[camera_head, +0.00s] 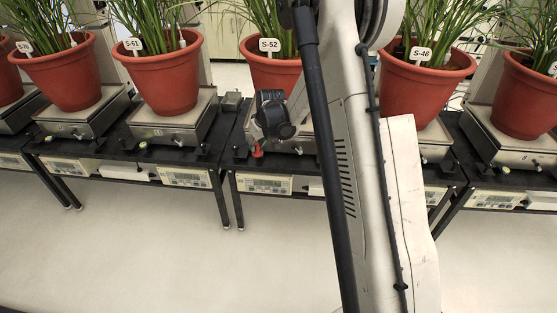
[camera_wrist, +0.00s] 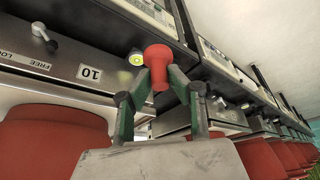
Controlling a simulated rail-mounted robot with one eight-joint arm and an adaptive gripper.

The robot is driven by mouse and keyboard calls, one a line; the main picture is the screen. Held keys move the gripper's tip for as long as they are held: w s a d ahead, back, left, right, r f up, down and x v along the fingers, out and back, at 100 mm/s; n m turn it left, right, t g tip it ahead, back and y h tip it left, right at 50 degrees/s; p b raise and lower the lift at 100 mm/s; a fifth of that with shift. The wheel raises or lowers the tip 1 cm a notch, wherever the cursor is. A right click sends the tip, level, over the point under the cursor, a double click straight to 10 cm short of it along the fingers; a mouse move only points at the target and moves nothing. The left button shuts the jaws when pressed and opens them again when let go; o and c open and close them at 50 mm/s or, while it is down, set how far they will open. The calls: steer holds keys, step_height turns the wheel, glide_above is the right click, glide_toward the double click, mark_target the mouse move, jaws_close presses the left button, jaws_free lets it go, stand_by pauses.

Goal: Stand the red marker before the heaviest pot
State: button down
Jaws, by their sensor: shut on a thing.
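The red marker (camera_wrist: 157,62) is between the fingertips of my gripper (camera_wrist: 159,80) in the wrist view, with its round head showing. In the head view the marker (camera_head: 257,151) is small and red, at the black bench's front edge before pot S-52 (camera_head: 270,77). I cannot tell whether it touches the bench. My gripper is shut on it. Other red-brown pots are S-61 (camera_head: 165,80), S-46 (camera_head: 415,95), one at the left (camera_head: 62,75) and one at the far right (camera_head: 525,98). Each stands on a scale. The displays (camera_head: 187,178) (camera_head: 265,185) are too small to read.
My arm covers the middle right and hides part of S-46's scale. Black benches (camera_head: 235,160) carry the scales, with knobs and levers along their fronts. In the wrist view, a scale plate marked 10 (camera_wrist: 90,73) is close by. The pale floor (camera_head: 140,250) in front is clear.

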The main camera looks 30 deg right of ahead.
steer(key=d+f, duration=0.2)
steer(key=d, duration=0.1)
steer(key=w+d+f+b, duration=0.1)
steer(key=d+f, duration=0.1)
steer(key=d, duration=0.1)
steer(key=d+f+b, duration=0.1)
steer(key=d+f, duration=0.1)
steer(key=d, duration=0.2)
steer(key=shift+w+f, duration=0.1)
steer(key=shift+w, duration=0.3)
steer(key=shift+f+b, duration=1)
steer(key=shift+f, duration=0.95)
steer(key=shift+f, duration=0.2)
steer(key=c, duration=1.6)
jaws_free()
steer(key=shift+c, duration=0.2)
steer(key=shift+r, duration=0.2)
